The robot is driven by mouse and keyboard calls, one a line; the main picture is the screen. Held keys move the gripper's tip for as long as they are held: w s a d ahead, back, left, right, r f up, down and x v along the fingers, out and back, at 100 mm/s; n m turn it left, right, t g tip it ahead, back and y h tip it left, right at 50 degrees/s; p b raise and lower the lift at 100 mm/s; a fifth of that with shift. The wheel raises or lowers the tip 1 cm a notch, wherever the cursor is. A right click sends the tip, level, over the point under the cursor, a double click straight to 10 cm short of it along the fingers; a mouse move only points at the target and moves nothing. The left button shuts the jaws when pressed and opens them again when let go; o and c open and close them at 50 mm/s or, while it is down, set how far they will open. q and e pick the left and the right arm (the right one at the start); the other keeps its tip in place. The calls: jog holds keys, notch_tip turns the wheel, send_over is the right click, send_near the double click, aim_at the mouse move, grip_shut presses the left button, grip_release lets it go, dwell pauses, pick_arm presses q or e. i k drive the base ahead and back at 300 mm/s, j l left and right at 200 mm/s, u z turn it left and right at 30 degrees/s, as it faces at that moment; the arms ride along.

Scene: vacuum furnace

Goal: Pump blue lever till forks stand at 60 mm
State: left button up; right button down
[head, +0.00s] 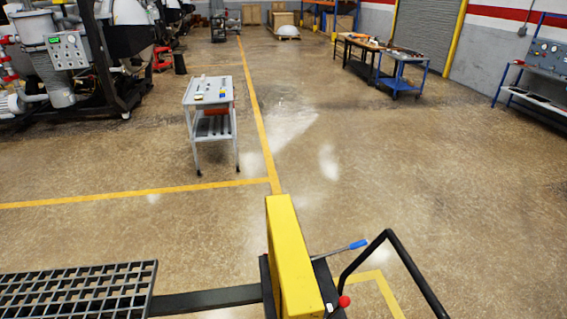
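The blue lever (357,244) shows at the bottom right of centre in the head view. It is a thin rod with a blue grip, sticking out to the right from beside a yellow mast (288,255). A small red knob (344,301) sits below it. A dark fork arm (205,300) runs left from the mast to a black grating (75,290). The fork height cannot be read; no scale shows. Neither of my grippers is in view.
A black curved push handle (400,258) rises just right of the lever. A grey cart (211,100) stands ahead, left of centre. Furnace equipment (65,50) fills the far left, and workbenches (402,72) stand at the back right. Open floor lies ahead and right.

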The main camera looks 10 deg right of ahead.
aim_at(357, 245)
jog(key=i+l+u, duration=0.2)
jog(key=l+u, duration=0.15)
jog(key=l, duration=0.25)
jog(key=i+l+u, duration=0.1)
jog(key=l+u, duration=0.25)
jog(key=l, duration=0.25)
jog(key=l+u, duration=0.35)
jog(key=l, duration=0.25)
jog(key=l+u, duration=0.35)
jog(key=l, duration=0.3)
jog(key=k+l+u, duration=0.1)
jog(key=l+u, duration=0.25)
jog(key=l, duration=0.3)
jog(key=k+l+u, duration=0.2)
jog(key=l+u, duration=0.2)
jog(key=l, duration=0.2)
jog(key=k+l+u, duration=0.7)
jog(key=l, duration=0.1)
